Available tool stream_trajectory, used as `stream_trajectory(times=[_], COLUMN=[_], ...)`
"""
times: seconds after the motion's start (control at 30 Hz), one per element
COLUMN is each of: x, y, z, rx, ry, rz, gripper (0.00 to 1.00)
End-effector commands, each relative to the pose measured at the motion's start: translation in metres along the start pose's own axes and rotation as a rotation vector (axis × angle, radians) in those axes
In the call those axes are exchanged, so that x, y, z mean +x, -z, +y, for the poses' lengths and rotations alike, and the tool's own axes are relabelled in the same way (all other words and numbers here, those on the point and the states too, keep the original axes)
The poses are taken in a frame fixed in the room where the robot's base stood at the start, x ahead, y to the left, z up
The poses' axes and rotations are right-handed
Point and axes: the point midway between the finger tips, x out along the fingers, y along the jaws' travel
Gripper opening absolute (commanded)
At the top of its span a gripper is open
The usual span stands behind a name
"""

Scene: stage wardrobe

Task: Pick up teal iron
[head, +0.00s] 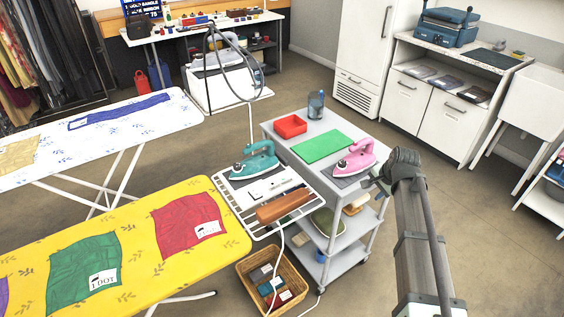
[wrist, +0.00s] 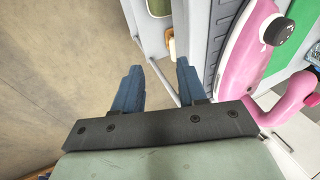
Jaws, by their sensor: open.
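The teal iron (head: 254,161) sits on the wire rack at the end of the yellow ironing board in the head view, with its handle up. A pink iron (head: 356,157) stands on the grey cart to its right. My gripper (head: 376,186) is beside the cart's right edge, near the pink iron and well right of the teal iron. In the wrist view my gripper (wrist: 160,85) has its blue fingers apart with nothing between them. The pink iron (wrist: 245,45) lies just right of the fingers there. The teal iron is not visible in the wrist view.
The wire rack (head: 230,205) also holds a white card and a brown wooden block (head: 284,206). The grey cart (head: 283,152) carries a red tray (head: 291,125), a green mat (head: 324,145) and a dark cup (head: 316,104). A wicker basket (head: 247,285) stands on the floor below.

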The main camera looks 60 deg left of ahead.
Motion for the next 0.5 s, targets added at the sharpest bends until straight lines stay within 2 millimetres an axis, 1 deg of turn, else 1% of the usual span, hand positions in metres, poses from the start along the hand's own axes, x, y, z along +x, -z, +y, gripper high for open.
stream_trajectory(times=[0.03,0.07,0.1,0.17,0.2,0.27,0.3,0.37,0.4,0.5], x=[-0.003,-0.006,-0.01,-0.017,-0.021,-0.029,-0.035,-0.044,-0.05,-0.064], y=[-0.011,-0.018,-0.029,-0.045,-0.057,-0.077,-0.091,-0.111,-0.125,-0.157], z=[-0.036,-0.052,-0.075,-0.108,-0.13,-0.162,-0.183,-0.212,-0.231,-0.269], rx=[-0.006,-0.004,-0.002,0.0,0.002,0.005,0.006,0.01,0.01,0.016], ry=[0.022,0.034,0.049,0.071,0.086,0.108,0.123,0.143,0.156,0.183], rz=[-0.008,-0.012,-0.018,-0.028,-0.036,-0.05,-0.059,-0.074,-0.084,-0.108], gripper=[0.41,0.41,0.41,0.41,0.41,0.41,0.41,0.41,0.41,0.41])
